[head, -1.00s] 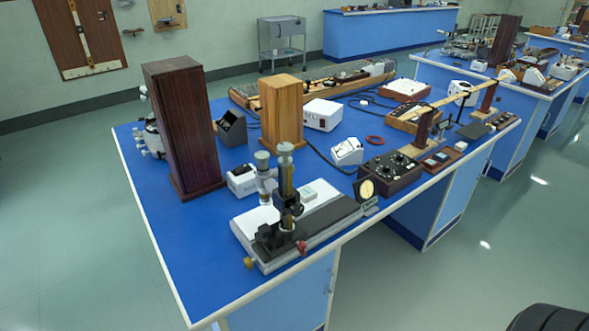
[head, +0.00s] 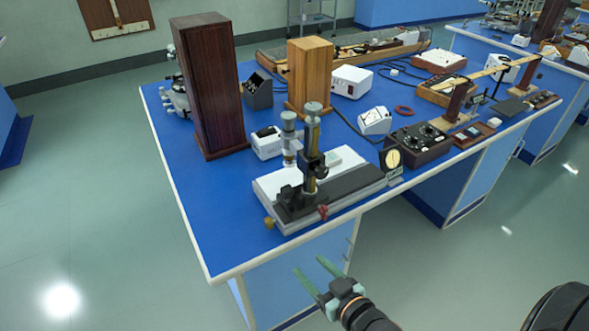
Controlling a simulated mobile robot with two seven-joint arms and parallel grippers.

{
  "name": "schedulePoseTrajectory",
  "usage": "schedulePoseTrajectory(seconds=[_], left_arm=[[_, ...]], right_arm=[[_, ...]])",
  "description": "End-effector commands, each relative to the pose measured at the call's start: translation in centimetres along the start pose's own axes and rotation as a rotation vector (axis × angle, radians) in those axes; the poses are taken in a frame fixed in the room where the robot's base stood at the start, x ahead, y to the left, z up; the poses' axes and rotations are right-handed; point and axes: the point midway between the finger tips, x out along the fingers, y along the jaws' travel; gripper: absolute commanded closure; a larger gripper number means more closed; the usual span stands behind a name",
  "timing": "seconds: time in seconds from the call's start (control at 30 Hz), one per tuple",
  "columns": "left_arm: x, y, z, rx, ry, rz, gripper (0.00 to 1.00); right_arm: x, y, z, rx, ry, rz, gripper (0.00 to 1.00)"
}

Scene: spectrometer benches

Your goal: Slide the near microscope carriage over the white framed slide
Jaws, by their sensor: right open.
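The near microscope carriage (head: 311,168) is an upright dark column with a brass-coloured scale and a grey microscope tube. It stands at the left end of a dark rail (head: 352,184) on a base at the bench's near edge. A small pale piece that looks like the white framed slide (head: 335,161) lies on the white plate (head: 270,185), right of the microscope tube. The carriage is apart from it. My right gripper (head: 313,272) is open and empty, in front of and below the bench edge. My left gripper is out of view.
A dark wooden box (head: 208,90) and a lighter one (head: 309,75) stand tall behind the microscope. A black dial box (head: 415,145) and a round-faced stand (head: 391,160) are to its right. The bench top (head: 195,190) is clear at left.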

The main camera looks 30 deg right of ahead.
Motion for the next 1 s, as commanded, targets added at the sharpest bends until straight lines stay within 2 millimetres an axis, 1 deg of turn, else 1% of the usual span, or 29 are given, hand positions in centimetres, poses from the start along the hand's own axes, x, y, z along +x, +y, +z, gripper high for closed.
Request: schedulePoseTrajectory(seconds=[0.03,0.1,0.2,0.27,0.37,0.47,0.8,1.0], left_arm=[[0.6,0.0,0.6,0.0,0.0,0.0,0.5],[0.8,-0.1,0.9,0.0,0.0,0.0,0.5],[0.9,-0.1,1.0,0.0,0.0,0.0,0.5],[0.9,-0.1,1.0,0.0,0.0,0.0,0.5],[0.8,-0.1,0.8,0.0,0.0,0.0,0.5],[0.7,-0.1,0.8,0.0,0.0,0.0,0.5],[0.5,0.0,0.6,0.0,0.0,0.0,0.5],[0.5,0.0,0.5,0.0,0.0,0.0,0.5]], right_arm=[[0.7,1.0,-2.9,-0.003,0.103,0.014,0.38],[0.8,2.0,-6.5,-0.004,0.216,0.023,0.38],[0.8,2.6,-9.5,-0.007,0.307,0.027,0.38],[0.9,2.8,-10.2,-0.007,0.325,0.026,0.38],[1.7,2.8,-10.6,-0.007,0.326,0.026,0.38],[3.0,2.8,-11.1,-0.007,0.325,0.026,0.38],[8.7,2.9,-12.8,-0.007,0.321,0.026,0.38],[11.2,3.0,-13.5,-0.007,0.319,0.026,0.38]])
